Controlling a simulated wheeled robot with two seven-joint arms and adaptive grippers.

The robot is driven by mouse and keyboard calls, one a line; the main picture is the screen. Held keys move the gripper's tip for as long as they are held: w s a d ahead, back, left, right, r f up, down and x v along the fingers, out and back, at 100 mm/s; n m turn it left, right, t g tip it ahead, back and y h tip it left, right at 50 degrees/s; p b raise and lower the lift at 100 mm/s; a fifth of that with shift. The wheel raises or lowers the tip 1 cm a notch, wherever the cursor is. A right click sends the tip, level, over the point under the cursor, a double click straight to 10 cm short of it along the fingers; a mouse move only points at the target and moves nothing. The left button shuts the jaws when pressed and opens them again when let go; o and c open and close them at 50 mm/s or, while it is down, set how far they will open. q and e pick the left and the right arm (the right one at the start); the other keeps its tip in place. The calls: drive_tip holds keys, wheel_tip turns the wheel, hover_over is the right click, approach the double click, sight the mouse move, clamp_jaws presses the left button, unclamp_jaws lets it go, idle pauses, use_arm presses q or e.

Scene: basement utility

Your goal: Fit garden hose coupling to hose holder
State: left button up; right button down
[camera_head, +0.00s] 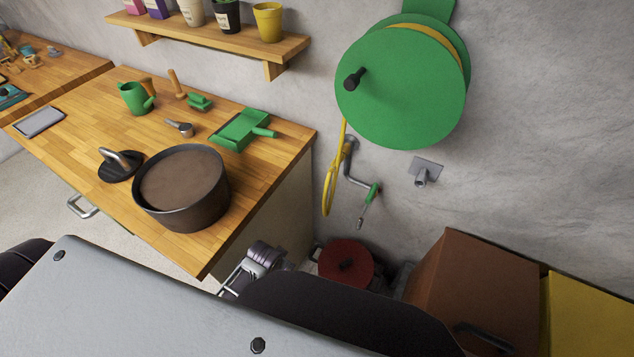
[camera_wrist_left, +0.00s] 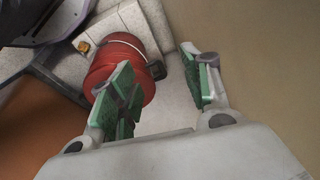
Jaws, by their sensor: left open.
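A yellow hose (camera_head: 330,185) hangs in a loop from a large green reel (camera_head: 400,95) on the wall. A grey pipe (camera_head: 350,165) with a green part (camera_head: 374,192) and a small metal end (camera_head: 360,222) hangs beside it; I cannot tell whether this includes the coupling. A grey wall bracket with a short stub (camera_head: 423,172), perhaps the hose holder, is to its right and looks empty. In the left wrist view, my left gripper (camera_wrist_left: 160,70) has its green-padded fingers apart, with nothing held between them. My right gripper is not in view.
A wooden workbench (camera_head: 110,105) bears a dark pot (camera_head: 185,190), a green dustpan (camera_head: 240,128) and small tools. A red round object (camera_head: 345,262) is low by the wall; a red object also shows in the wrist view (camera_wrist_left: 118,60). A brown box (camera_head: 470,290) stands right.

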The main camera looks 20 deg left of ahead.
use_arm(q)
drive_tip(key=w+r+m+t+y+p, duration=0.1)
drive_tip(key=w+r+m+t, duration=0.2)
drive_tip(key=w+r+m, duration=0.5)
drive_tip(key=w+r+m+t+p, duration=0.1)
drive_tip(key=r+m+t, duration=0.25)
drive_tip(key=r, duration=0.95)
drive_tip(key=w+d+r+m+t+h, duration=0.2)
drive_tip(key=w+d+r+m+t, duration=0.1)
drive_tip(key=m, duration=0.8)
drive_tip(key=w+d+r+m+t+h, duration=0.2)
drive_tip(key=w+d+r+m+t, duration=0.1)
drive_tip(key=m, duration=0.9)
drive_tip(key=shift+w+d+r, duration=0.2)
drive_tip(key=shift+d+r, duration=0.45)
drive_tip(key=shift+d, duration=0.35)
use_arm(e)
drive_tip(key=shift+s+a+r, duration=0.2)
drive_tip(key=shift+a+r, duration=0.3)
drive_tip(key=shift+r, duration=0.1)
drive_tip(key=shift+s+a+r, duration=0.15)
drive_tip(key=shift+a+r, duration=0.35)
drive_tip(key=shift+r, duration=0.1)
use_arm(q)
drive_tip(key=shift+w, duration=0.15)
